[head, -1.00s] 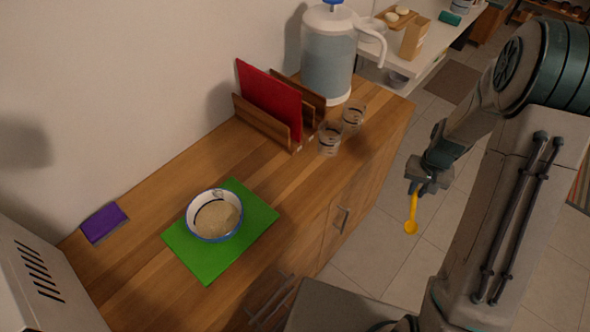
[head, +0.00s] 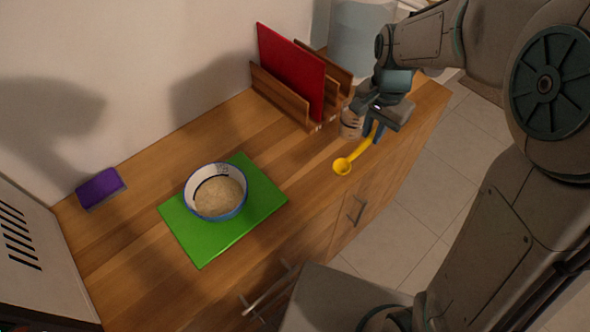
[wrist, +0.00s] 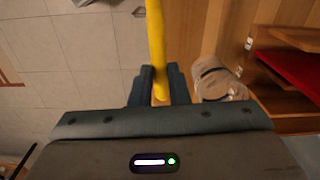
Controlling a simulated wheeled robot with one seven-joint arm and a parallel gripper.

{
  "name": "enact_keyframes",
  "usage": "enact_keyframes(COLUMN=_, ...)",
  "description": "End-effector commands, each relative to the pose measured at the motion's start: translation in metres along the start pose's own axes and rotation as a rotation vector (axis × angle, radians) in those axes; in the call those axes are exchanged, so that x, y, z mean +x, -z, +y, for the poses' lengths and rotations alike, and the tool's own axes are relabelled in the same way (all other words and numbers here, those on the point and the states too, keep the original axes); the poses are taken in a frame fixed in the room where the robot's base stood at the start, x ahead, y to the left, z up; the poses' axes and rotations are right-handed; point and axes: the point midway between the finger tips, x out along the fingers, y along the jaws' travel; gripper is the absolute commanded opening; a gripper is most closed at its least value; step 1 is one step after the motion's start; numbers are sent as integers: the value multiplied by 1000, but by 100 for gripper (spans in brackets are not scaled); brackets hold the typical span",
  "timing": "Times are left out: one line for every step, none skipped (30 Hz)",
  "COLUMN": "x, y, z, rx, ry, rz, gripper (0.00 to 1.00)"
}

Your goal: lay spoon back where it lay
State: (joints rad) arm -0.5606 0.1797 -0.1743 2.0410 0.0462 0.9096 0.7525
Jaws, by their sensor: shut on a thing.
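The yellow spoon (head: 355,157) is held in my gripper (head: 374,131), with its round bowl end pointing down and left. My gripper is shut on its handle and hangs at the right part of the wooden counter (head: 300,185), near its front edge. In the wrist view the yellow handle (wrist: 156,45) runs up from between the two dark fingers (wrist: 160,88). The gap between spoon and counter is hard to judge.
A white bowl (head: 189,193) with grainy contents stands on a green mat (head: 255,210). A red board (head: 290,65) stands in a wooden rack (head: 280,95). A glass (head: 350,124) is just behind my gripper, and a pitcher (head: 355,40) stands farther back. A purple sponge (head: 100,188) lies at left.

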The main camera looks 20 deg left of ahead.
Motion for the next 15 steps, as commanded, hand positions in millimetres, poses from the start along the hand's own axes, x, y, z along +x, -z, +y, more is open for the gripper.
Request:
enact_keyframes(x=-3, y=-9, z=-5, rx=14, ry=4, rz=2, gripper=0)
enact_keyframes(x=-5, y=-14, z=-6, rx=26, ry=4, rz=2, gripper=0)
enact_keyframes(x=-9, y=-19, z=-8, rx=40, ry=4, rz=2, gripper=0)
enact_keyframes(x=-11, y=-22, z=-9, rx=51, ry=4, rz=1, gripper=0)
enact_keyframes(x=-13, y=-25, z=-10, rx=57, ry=4, rz=1, gripper=0)
enact_keyframes(x=-15, y=-29, z=-11, rx=66, ry=3, rz=1, gripper=0)
enact_keyframes(x=-17, y=-31, z=-12, rx=72, ry=3, rz=0, gripper=0)
enact_keyframes(x=-18, y=-32, z=-12, rx=77, ry=3, rz=0, gripper=0)
enact_keyframes(x=-18, y=-34, z=-14, rx=80, ry=2, rz=-1, gripper=0)
enact_keyframes(x=-17, y=-35, z=-16, rx=82, ry=2, rz=-1, gripper=0)
enact_keyframes(x=-16, y=-37, z=-19, rx=84, ry=1, rz=-2, gripper=0)
enact_keyframes(x=-13, y=-38, z=-24, rx=85, ry=0, rz=-2, gripper=0)
enact_keyframes(x=-10, y=-40, z=-29, rx=84, ry=-1, rz=-3, gripper=0)
enact_keyframes(x=-6, y=-42, z=-34, rx=83, ry=0, rz=-2, gripper=0)
enact_keyframes(x=-1, y=-44, z=-43, rx=84, ry=-2, rz=-3, gripper=0)
